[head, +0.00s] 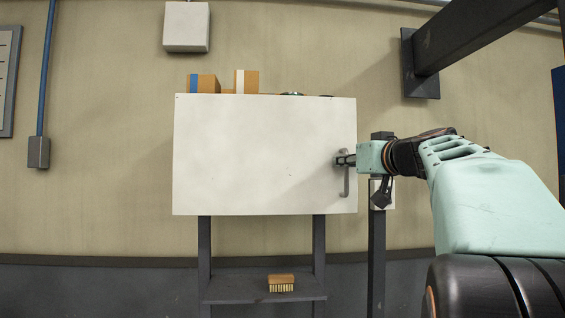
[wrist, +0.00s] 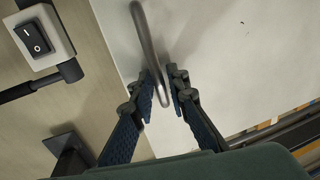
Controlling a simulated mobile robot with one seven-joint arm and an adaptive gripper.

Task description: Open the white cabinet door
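The white cabinet door (head: 255,155) faces me in the head view and looks closed. Its grey bar handle (head: 346,185) is upright near the right edge. My gripper (head: 345,160) reaches in from the right at the handle's upper part. In the wrist view, the handle (wrist: 148,40) passes between the fingertips of my gripper (wrist: 162,82). The fingers stand on both sides of the bar, with a small gap visible, so the gripper looks open around it. The white door surface (wrist: 220,50) lies behind the fingers. Part of the handle is hidden by my gripper in the head view.
Boxes (head: 246,82) stand on top of the cabinet. A brush (head: 281,283) lies on the shelf (head: 240,290) below. A post with a switch box (head: 381,194) stands just right of the cabinet; its rocker switch (wrist: 37,38) shows in the wrist view. A dark beam (head: 470,40) hangs upper right.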

